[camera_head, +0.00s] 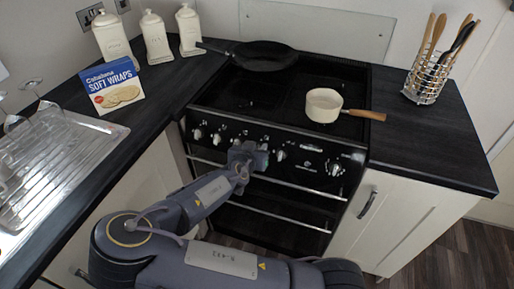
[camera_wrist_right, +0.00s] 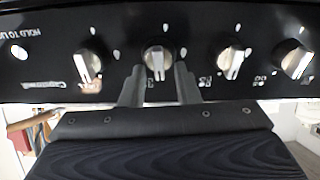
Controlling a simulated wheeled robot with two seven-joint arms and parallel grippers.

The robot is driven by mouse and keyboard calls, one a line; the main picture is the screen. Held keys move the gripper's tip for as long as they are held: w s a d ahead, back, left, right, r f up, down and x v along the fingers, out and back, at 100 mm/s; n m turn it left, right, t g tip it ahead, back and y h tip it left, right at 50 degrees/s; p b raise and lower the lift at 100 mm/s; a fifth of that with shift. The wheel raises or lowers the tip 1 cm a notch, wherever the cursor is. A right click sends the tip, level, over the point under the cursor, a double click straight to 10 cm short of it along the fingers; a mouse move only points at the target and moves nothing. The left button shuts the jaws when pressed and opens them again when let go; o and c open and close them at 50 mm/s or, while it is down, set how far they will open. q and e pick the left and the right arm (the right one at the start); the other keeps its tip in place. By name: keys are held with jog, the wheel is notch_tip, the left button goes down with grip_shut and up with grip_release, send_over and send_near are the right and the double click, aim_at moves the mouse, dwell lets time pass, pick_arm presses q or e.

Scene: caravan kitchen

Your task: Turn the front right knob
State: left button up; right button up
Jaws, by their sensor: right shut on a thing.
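The black stove (camera_head: 290,90) has a row of silver knobs on its front panel. My right gripper (camera_head: 256,156) is at this panel, left of its middle, and hides the knob there. In the right wrist view, which looks upside down, my right gripper (camera_wrist_right: 160,76) has one finger on each side of a silver knob (camera_wrist_right: 157,62) and is shut on it. That knob's pointer is about vertical. A neighbouring knob (camera_head: 281,155) is just right of my gripper in the head view. My left gripper is out of view.
A cream saucepan (camera_head: 323,104) and a dark frying pan (camera_head: 264,56) stand on the stove. Oven rails (camera_head: 285,216) run below the panel. A soft wraps box (camera_head: 112,86) is on the left counter, a utensil holder (camera_head: 424,84) on the right.

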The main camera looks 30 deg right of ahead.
jog(key=shift+w+a+f+n+y, duration=0.1)
jog(key=shift+a+f+n, duration=0.1)
jog(key=shift+n, duration=2.65)
jog(key=shift+w+a+f+n+y, duration=0.1)
jog(key=shift+a+f+n, duration=0.1)
jog(key=shift+n, duration=2.7)
jog(key=shift+w+a+f+n+y, duration=0.1)
jog(key=shift+a+f+n, duration=0.1)
jog(key=shift+n, duration=2.65)
jog(key=o, duration=0.9)
jog(key=shift+o, duration=0.2)
jog(key=v, duration=0.8)
jog(key=shift+b, duration=0.4)
